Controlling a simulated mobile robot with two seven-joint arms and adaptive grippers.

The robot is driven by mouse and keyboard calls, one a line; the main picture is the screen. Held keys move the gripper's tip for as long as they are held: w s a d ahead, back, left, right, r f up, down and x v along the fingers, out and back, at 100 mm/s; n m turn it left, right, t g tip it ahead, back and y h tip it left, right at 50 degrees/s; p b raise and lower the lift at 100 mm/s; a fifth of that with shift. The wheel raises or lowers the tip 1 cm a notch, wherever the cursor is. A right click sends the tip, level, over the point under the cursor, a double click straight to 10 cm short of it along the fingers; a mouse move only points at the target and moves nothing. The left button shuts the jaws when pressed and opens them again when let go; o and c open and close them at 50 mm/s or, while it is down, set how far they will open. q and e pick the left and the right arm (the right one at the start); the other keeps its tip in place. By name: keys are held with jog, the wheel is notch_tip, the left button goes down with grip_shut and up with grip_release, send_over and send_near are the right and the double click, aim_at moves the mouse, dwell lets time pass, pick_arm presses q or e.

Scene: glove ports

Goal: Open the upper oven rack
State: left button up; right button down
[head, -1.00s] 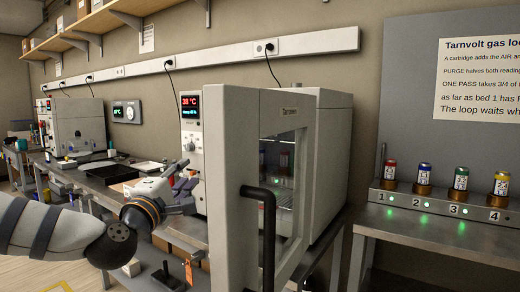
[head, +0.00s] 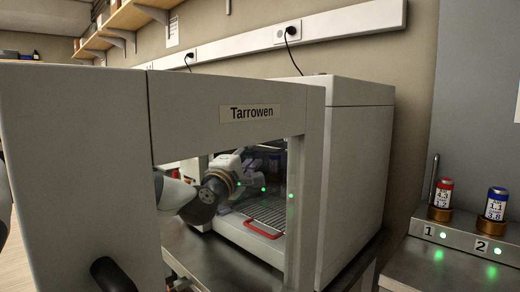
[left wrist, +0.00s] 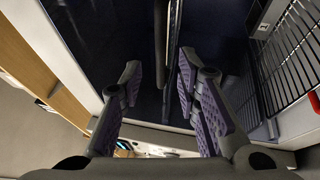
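The oven (head: 362,150), labelled Tarrowen, has its door (head: 225,95) swung open towards me. Through the door's window I see a wire rack (head: 268,212) with a red front handle (head: 263,230) inside the oven. I cannot tell whether this is the upper rack. My left gripper (head: 262,165) shows through the window at the oven's mouth, above and behind the red handle. In the left wrist view its fingers (left wrist: 160,62) are spread, with nothing clearly held. Rack wires (left wrist: 292,60) lie to their right there. My right gripper is out of view.
The open door stands large in front of me, with a dark handle (head: 112,274) at lower left. A metal bench to the right carries a red-topped cartridge (head: 443,193) and a blue-topped cartridge (head: 496,203). A wall shelf (head: 120,22) runs at upper left.

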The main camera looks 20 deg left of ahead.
pick_arm(q)
jog(key=w, duration=0.3)
jog(key=w+r, duration=0.1)
jog(key=w, duration=0.1)
jog(key=shift+w+a, duration=0.15)
jog(key=shift+w, duration=0.1)
grip_shut()
